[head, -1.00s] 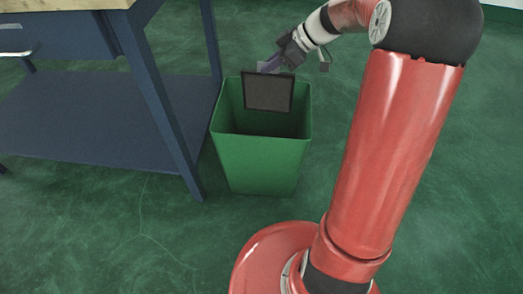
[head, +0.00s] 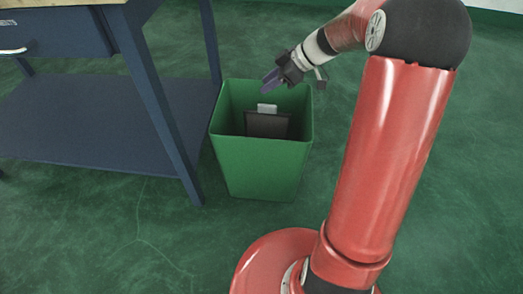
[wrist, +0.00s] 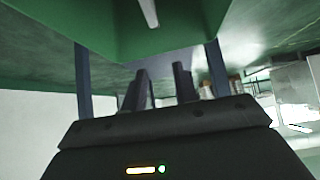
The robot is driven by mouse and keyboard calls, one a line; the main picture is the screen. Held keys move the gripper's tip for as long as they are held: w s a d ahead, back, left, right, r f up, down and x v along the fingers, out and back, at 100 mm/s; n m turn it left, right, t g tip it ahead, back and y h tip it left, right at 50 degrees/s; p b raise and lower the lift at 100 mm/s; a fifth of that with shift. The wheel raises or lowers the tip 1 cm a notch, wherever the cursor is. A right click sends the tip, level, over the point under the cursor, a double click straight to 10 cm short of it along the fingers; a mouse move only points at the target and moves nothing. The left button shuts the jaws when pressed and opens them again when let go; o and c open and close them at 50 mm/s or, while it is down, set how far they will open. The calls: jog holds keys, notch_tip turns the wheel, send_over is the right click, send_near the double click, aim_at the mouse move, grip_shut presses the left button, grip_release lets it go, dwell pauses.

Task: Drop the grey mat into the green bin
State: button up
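The grey mat (head: 267,125) is a dark grey panel with a pale tab at its top edge. In the head view it is inside the green bin (head: 262,168), upright or nearly so, with its lower part hidden by the front wall. My gripper (head: 271,80) is above the bin's back part, apart from the mat. In the wrist view my gripper's fingers (wrist: 160,88) stand apart with nothing between them. The bin (wrist: 110,35) fills the top of that view, with a pale strip inside that may be the mat's tab.
A blue workbench (head: 160,90) with a lower shelf (head: 90,118) stands just left of the bin, one leg close to it. My red arm covers the right side. The green floor (head: 110,220) in front of the bench is clear.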

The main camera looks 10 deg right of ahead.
jog(key=shift+o, duration=0.7)
jog(key=v, duration=0.7)
jog(key=shift+d+r, duration=0.25)
jog(key=shift+d, duration=0.05)
jog(key=shift+s+a, duration=0.1)
jog(key=s+a+r+m+h+p, duration=0.1)
jog(key=s+r+m+h+p, duration=0.1)
jog(key=s, duration=0.7)
jog(key=s+a+r+m+t+h+p, duration=0.1)
jog(key=s+a+r+m+h+p, duration=0.1)
jog(key=s+m, duration=0.5)
jog(key=s+a+r+m+t+h+p, duration=0.1)
jog(key=s+r+m+h, duration=0.3)
jog(key=s, duration=0.6)
jog(key=shift+s+a+r+m+p, duration=0.4)
jog(key=shift+a+r+p, duration=0.2)
jog(key=shift+p, duration=0.3)
